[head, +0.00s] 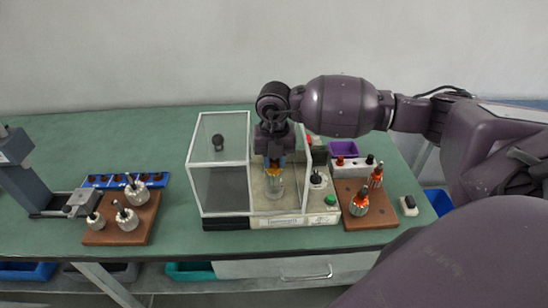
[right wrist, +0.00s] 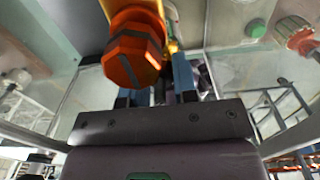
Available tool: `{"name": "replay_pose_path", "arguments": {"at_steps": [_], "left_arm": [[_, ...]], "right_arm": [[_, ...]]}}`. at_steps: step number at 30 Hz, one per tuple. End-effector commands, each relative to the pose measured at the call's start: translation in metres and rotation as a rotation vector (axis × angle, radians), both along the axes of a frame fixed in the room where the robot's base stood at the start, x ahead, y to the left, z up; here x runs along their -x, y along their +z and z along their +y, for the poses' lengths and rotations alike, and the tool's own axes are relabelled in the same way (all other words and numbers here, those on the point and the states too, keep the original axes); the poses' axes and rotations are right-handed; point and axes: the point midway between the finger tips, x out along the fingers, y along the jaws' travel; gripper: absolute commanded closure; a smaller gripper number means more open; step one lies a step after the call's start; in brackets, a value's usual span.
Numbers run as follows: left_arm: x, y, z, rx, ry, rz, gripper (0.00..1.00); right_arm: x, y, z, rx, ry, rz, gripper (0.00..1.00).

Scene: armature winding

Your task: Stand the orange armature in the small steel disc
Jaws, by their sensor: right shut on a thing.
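My right gripper (head: 273,158) points down inside the clear-walled box and is shut on the orange armature (head: 274,172). In the right wrist view the armature (right wrist: 133,50) shows large, with orange faceted sides and dark stripes, at the blue fingers (right wrist: 155,92). Below the gripper in the head view, a pale steel-looking round part (head: 275,188) stands on the box's floor. I cannot tell whether it is the small steel disc, or whether the armature touches it. My left gripper is not in view.
The clear box (head: 222,213) has a white frame and walls close around my gripper. A brown board (head: 358,221) with two orange-topped armatures stands right of it, near a purple bin (head: 343,148). Another brown board (head: 110,237) holds steel parts at left. Green table lies bare between.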

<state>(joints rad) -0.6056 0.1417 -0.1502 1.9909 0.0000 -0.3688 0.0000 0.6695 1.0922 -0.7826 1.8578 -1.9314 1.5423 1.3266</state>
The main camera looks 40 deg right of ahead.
Motion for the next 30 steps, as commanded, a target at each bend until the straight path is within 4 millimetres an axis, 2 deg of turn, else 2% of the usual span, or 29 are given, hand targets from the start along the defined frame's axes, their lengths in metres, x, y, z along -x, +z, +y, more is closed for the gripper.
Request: {"name": "replay_pose_path", "arguments": {"at_steps": [12,25,26,30], "left_arm": [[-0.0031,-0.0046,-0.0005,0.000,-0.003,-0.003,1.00],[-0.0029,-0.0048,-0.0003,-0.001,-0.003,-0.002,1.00],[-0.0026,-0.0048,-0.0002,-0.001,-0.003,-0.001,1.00],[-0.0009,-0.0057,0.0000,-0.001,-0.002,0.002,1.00]], "right_arm": [[-0.0002,-0.0087,0.0001,0.000,0.000,0.000,1.00],[-0.0002,-0.0086,0.0000,0.001,0.000,-0.001,1.00],[-0.0002,-0.0086,0.0000,0.001,0.000,-0.001,0.70],[0.0000,-0.0088,0.0000,0.000,0.000,0.000,0.49]]}}
